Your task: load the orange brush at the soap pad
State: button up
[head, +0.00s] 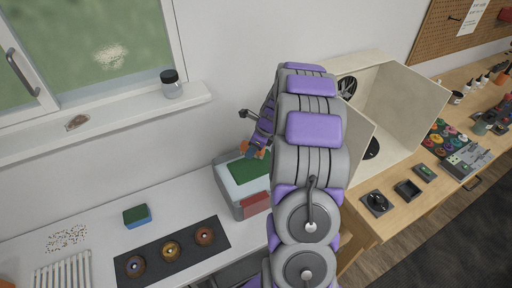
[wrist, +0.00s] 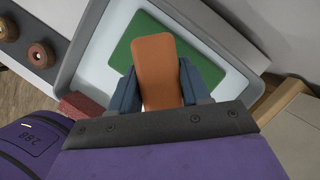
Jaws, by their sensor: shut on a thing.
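The orange brush (wrist: 158,62) is between the two dark blue fingers of my gripper (wrist: 160,88) in the wrist view. Bits of the brush (head: 246,147) also show in the head view beside my arm. A flat green pad (wrist: 128,50), perhaps the soap pad, lies in a pale tray (wrist: 97,50), beyond and partly behind the brush. The green pad (head: 249,168) shows on top of a grey box in the head view, with my gripper over its far side. I cannot tell whether brush and pad touch. The brush's underside is hidden.
A red block (head: 255,201) is at the box's front. A green and blue sponge (head: 137,216) and a dark mat (head: 150,260) with three round brown pieces lie to the left. A cream open booth (head: 395,100) stands on the wooden bench at right. A jar (head: 171,85) stands on the sill.

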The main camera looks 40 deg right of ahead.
jog(key=b, duration=0.5)
send_over(251, 165)
jog(key=d, duration=0.1)
jog(key=shift+s+d+f, duration=0.1)
jog(key=shift+s+f, duration=0.05)
jog(key=shift+f, duration=1)
jog(key=shift+s+d+f, duration=0.1)
jog(key=shift+f, duration=1)
jog(key=shift+a+f+b, duration=0.1)
jog(key=shift+f+b, duration=0.45)
jog(key=shift+f, duration=0.05)
jog(key=shift+a+f, duration=0.15)
jog(key=shift+a, duration=0.05)
jog(key=shift+d, duration=0.15)
jog(key=shift+f, duration=0.4)
jog(key=shift+s+f+p, duration=0.15)
jog(key=shift+f+p, duration=0.05)
jog(key=shift+p, duration=0.4)
dwell(1.0)
notch_tip(251, 165, up, 7)
jog(key=p, duration=0.7)
jog(key=shift+r, duration=0.2)
